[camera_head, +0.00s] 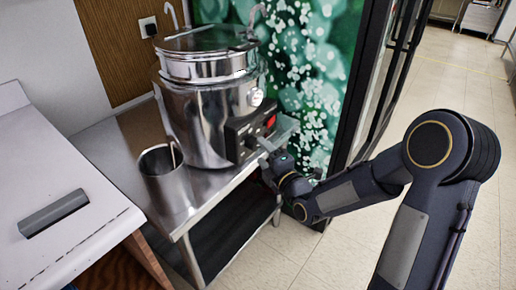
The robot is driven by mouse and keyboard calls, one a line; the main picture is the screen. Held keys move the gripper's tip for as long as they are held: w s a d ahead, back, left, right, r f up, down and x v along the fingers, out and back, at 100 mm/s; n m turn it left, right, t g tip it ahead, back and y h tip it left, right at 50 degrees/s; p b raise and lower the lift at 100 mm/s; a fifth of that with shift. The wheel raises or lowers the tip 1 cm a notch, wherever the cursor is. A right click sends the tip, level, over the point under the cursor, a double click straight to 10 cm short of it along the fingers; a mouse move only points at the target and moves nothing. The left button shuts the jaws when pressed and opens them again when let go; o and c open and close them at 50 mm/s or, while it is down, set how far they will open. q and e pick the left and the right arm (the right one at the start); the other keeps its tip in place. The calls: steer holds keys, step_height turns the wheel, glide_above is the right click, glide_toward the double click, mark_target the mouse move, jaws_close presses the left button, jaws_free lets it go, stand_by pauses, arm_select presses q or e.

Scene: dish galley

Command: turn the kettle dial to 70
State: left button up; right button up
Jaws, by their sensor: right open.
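The kettle (195,120) is a large shiny steel pot with a lid, standing on a steel table. Its black control panel (240,135) is on the front right side, with a red patch near its upper right. I cannot make out the dial or its setting; my right gripper and the small size of the panel obscure it. My right gripper (264,146) is open, with its fingers close to the lower right of the panel. I cannot tell whether it touches. My left gripper is out of view.
A steel cup (166,178) stands on the steel table (112,150) in front of the kettle. A white counter (90,232) with a grey bar-like piece (54,213) is at left. A dark-framed glass door (372,85) is at right. Tiled floor (440,95) is open beyond.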

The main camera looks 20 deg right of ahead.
mark_target(256, 146)
steer(key=shift+x, duration=1.55)
steer(key=shift+c, duration=0.5)
steer(key=c, duration=0.9)
